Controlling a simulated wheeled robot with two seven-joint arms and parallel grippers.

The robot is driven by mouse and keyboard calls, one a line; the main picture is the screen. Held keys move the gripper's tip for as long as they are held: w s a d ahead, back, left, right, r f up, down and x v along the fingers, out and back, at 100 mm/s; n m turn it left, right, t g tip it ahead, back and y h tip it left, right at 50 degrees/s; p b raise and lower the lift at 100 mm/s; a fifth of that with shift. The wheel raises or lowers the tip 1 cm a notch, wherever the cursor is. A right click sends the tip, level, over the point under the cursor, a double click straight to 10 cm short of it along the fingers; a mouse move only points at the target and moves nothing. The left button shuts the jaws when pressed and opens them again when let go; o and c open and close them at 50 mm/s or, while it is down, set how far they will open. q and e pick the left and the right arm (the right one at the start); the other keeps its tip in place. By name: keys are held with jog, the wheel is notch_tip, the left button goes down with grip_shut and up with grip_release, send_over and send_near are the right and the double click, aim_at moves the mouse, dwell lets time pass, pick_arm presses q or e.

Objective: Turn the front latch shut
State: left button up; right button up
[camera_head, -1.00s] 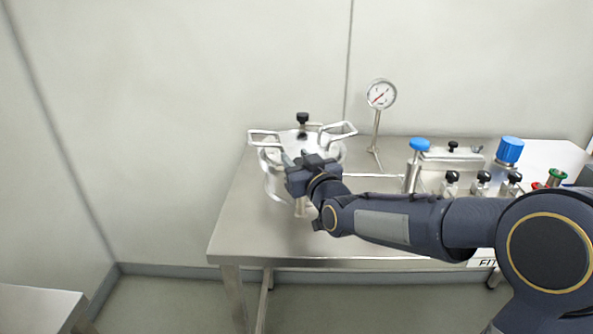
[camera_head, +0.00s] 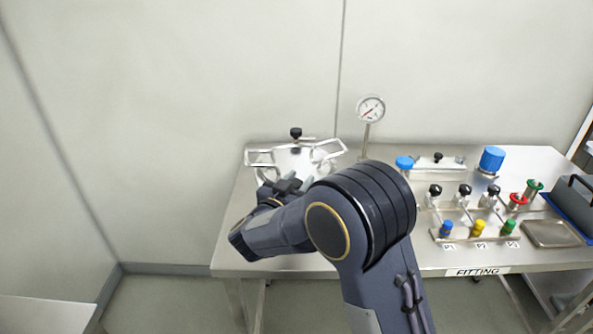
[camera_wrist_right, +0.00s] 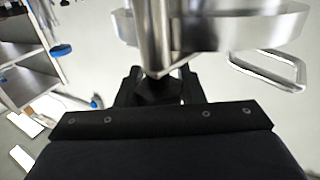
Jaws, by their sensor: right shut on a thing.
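The steel vessel (camera_head: 297,158) stands at the left end of the table, with looped side handles and a black knob (camera_head: 296,133) on top. My right gripper (camera_head: 287,184) is at its front side, partly hidden behind my own forearm. In the wrist view the right gripper (camera_wrist_right: 158,92) is shut on an upright metal bar, the front latch (camera_wrist_right: 154,45), just in front of the vessel's rim (camera_wrist_right: 235,28). The latch is hidden by my arm in the head view, so its exact angle cannot be told. My left gripper is not in view.
The steel table (camera_head: 232,235) also holds a pressure gauge (camera_head: 370,109) behind my arm. To the right are several valves, a blue-capped fitting (camera_head: 492,160), coloured connectors and a shallow tray (camera_head: 551,233). The wall is close behind the table.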

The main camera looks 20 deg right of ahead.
jog(key=shift+s+d+r+m+g+h+p, duration=0.1)
jog(key=shift+m+g+h+p, duration=0.4)
jog(key=shift+m+g+h, duration=0.55)
jog(key=shift+s+d+m+g+h+p, duration=0.1)
jog(key=shift+m+g+h+p, duration=0.4)
jog(key=shift+m+g+h, duration=0.55)
jog(key=shift+g, duration=0.4)
jog(key=o, duration=1)
jog(key=b+v, duration=0.1)
jog(key=v, duration=0.6)
jog(key=shift+s+a, duration=0.25)
jog(key=shift+a, duration=0.05)
